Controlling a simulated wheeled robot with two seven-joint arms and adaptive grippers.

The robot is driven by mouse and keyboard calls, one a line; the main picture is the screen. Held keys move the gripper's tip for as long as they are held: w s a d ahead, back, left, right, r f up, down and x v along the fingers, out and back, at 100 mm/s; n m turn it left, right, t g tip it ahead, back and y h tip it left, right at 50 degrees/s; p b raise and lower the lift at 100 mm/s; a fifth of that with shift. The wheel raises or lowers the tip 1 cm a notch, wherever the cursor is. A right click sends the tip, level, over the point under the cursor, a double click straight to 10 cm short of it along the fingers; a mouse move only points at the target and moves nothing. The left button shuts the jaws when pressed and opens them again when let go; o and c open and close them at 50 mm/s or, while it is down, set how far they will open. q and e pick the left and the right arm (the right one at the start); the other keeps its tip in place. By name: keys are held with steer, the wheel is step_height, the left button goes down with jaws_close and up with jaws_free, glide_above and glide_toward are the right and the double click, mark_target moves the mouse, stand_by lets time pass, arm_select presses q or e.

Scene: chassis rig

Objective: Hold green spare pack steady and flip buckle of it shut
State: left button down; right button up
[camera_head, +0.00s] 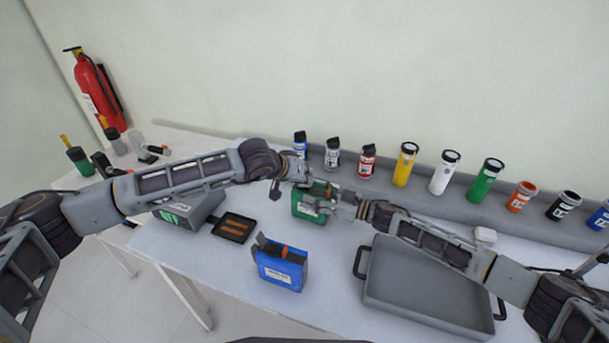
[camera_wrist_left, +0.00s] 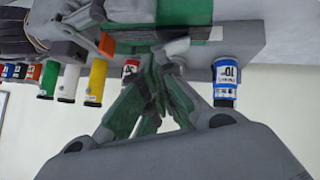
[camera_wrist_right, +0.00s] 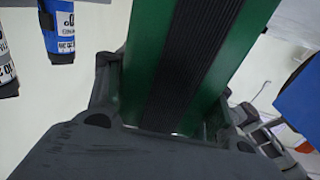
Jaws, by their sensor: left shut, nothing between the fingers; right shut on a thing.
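The green spare pack (camera_head: 308,212) stands upright on the table in the middle of the head view, partly hidden by my grippers. In the right wrist view its green side with a black ribbed strip (camera_wrist_right: 190,60) fills the space between the fingers. My right gripper (camera_head: 338,206) is shut on the pack from the right. My left gripper (camera_head: 303,184) is shut and empty at the top of the pack; its fingers are close to the pack in the left wrist view (camera_wrist_left: 152,90). Whether they touch it, and how the buckle sits, I cannot tell.
A blue pack (camera_head: 279,268) with a raised black flap stands in front. A grey tray (camera_head: 425,290) lies under my right arm. A small black tray (camera_head: 235,228) and a grey box (camera_head: 190,208) are left. Several bottles and canisters (camera_head: 404,164) line the back ledge.

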arm_select(q)
steer(key=shift+s+d+f, duration=0.2)
steer(key=shift+d+f, duration=0.2)
steer(key=shift+d, duration=0.15)
steer(key=shift+w+a+r, duration=0.15)
steer(key=shift+a, duration=0.15)
steer(key=shift+w+a+r, duration=0.1)
steer(key=shift+a+r, duration=0.05)
steer(key=shift+a, duration=0.15)
steer(key=shift+a, duration=0.1)
stand_by(0.4)
steer(key=shift+r, duration=0.75)
step_height(320, 180, up, 3)
steer(key=shift+f, duration=0.1)
steer(key=s+d+v, duration=0.1)
steer(key=d+v, duration=0.1)
steer(key=v, duration=0.7)
steer(key=shift+s+a+r, duration=0.2)
steer(key=shift+r, duration=0.2)
